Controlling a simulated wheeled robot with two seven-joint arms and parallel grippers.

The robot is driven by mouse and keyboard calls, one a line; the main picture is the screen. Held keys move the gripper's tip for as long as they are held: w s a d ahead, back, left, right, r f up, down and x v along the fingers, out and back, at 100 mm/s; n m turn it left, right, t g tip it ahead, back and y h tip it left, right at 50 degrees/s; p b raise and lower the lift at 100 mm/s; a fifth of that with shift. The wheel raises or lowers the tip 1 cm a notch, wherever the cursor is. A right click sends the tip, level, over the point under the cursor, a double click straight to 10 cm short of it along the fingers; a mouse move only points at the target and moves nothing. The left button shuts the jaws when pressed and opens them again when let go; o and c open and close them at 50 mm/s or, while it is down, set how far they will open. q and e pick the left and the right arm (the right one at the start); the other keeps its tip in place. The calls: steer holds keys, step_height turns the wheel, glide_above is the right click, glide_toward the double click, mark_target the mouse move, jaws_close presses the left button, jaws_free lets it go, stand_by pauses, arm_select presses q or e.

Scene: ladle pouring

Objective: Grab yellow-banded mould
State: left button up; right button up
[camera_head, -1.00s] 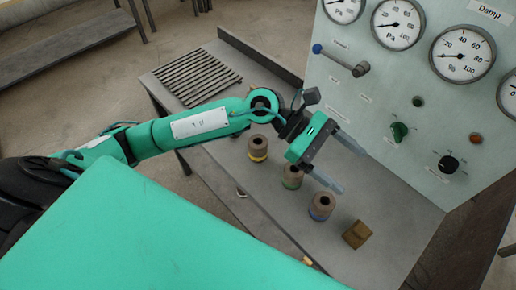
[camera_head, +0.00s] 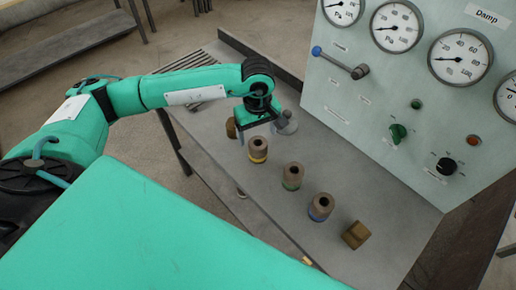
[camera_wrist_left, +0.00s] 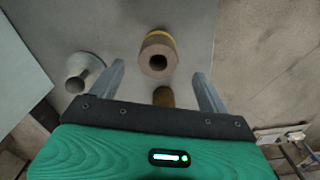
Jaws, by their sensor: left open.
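The yellow-banded mould (camera_head: 258,150) is a brown cylinder with a dark hole in its top and a yellow band low down. It stands upright on the grey bench. My left gripper (camera_head: 258,133) is open and empty, just behind and above it in the head view. In the left wrist view the mould (camera_wrist_left: 158,52) shows ahead, between the lines of the two spread fingers of my left gripper (camera_wrist_left: 159,70), with clear gaps on both sides. My right gripper is not in view.
A green-banded mould (camera_head: 292,176), a blue-banded mould (camera_head: 321,206) and a wooden block (camera_head: 356,235) stand in a row towards the lower right. A grey cone-shaped thing (camera_head: 287,123) and a brown object (camera_head: 231,128) flank the gripper. A gauge panel (camera_head: 350,100) bounds the bench.

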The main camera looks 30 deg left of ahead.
mark_target(258, 142)
arm_select(q)
step_height(258, 142, down, 4)
steer(key=shift+r, duration=0.25)
steer(key=shift+f+p, duration=0.55)
steer(key=shift+p, duration=0.05)
step_height(258, 142, down, 4)
steer(key=shift+w+r+p, duration=0.1)
steer(key=shift+r+p, duration=0.05)
steer(key=shift+p, duration=0.5)
steer(key=shift+f, duration=0.35)
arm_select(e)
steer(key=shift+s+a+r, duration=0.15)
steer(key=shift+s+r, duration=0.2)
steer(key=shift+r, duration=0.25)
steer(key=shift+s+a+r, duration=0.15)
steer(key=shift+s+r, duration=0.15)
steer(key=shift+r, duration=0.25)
arm_select(q)
steer(key=shift+c, duration=0.5)
steer(key=c, duration=1.1)
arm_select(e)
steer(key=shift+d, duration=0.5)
arm_select(q)
steer(key=shift+w+r, duration=0.1)
steer(key=shift+r, duration=0.05)
